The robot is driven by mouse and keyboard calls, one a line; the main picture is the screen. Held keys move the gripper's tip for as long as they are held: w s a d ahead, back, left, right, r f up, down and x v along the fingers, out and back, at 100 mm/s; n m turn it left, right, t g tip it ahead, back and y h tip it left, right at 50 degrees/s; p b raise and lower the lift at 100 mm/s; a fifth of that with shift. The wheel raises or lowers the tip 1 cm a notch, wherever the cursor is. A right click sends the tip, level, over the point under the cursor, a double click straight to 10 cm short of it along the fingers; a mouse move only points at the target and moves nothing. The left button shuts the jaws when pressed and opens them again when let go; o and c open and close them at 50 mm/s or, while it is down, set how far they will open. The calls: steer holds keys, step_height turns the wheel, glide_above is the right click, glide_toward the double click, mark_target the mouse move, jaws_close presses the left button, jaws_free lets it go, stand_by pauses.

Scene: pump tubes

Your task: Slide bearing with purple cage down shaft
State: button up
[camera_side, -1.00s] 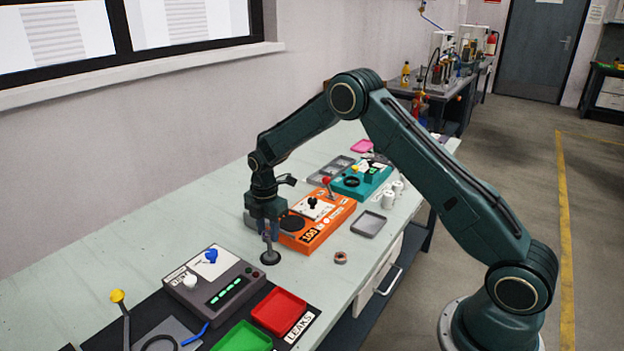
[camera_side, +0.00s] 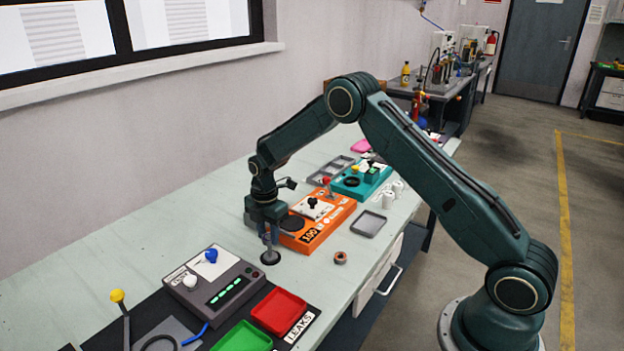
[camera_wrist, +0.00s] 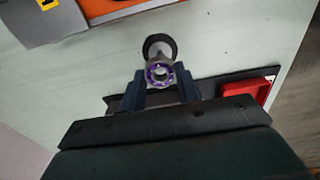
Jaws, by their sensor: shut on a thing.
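The bearing with the purple cage (camera_wrist: 158,76) is a small ring held between the fingertips of my gripper (camera_wrist: 160,82). In the side view my gripper (camera_side: 270,229) points down right above the shaft stand and hides the bearing and the upper part of the shaft. The short grey shaft (camera_side: 269,247) stands upright on a round dark base (camera_side: 270,258). The wrist view shows the base (camera_wrist: 159,39) just beyond the bearing, roughly in line with it. I cannot tell for certain how far the shaft passes through the ring.
An orange unit (camera_side: 318,222) stands close behind my gripper. A brownish ring (camera_side: 340,257) lies to the right of the stand. A grey tester box (camera_side: 212,280), a red tray (camera_side: 279,310) and a green tray (camera_side: 242,338) are in front. Bare bench lies left of the stand.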

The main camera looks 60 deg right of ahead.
steer(key=shift+f, duration=0.8)
steer(key=o, duration=1.2)
steer(key=shift+c, duration=0.2)
step_height(320, 180, up, 14)
stand_by(0.9)
